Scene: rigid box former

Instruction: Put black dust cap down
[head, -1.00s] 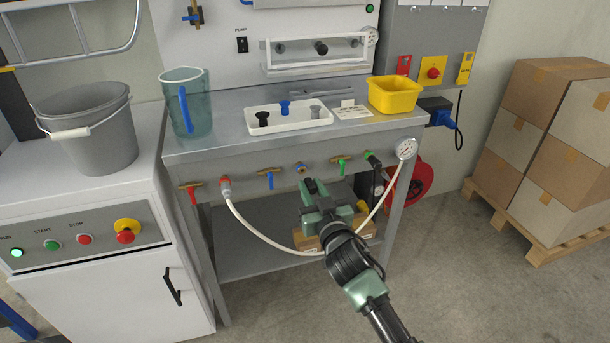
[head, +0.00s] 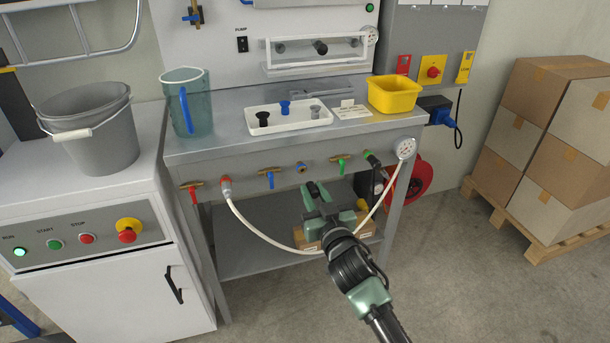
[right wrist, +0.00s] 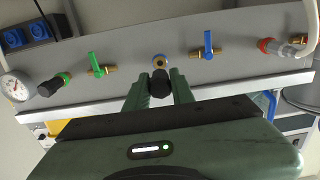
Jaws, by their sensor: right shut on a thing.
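In the right wrist view the green fingers of the right gripper (right wrist: 159,88) are shut on a black dust cap (right wrist: 160,82). The cap appears just in front of the port (right wrist: 160,60); I cannot tell whether they touch. A white tray (head: 285,127) on the bench holds a black cap (head: 262,118), a blue one (head: 285,107) and a grey one (head: 315,111). My left gripper is out of view.
Valves with red, blue and green handles line the panel. A white hose (head: 255,236) loops below it to a gauge (head: 406,148). A blue jug (head: 188,105) and yellow bin (head: 394,94) stand on the bench. The bench top in front of the tray is clear.

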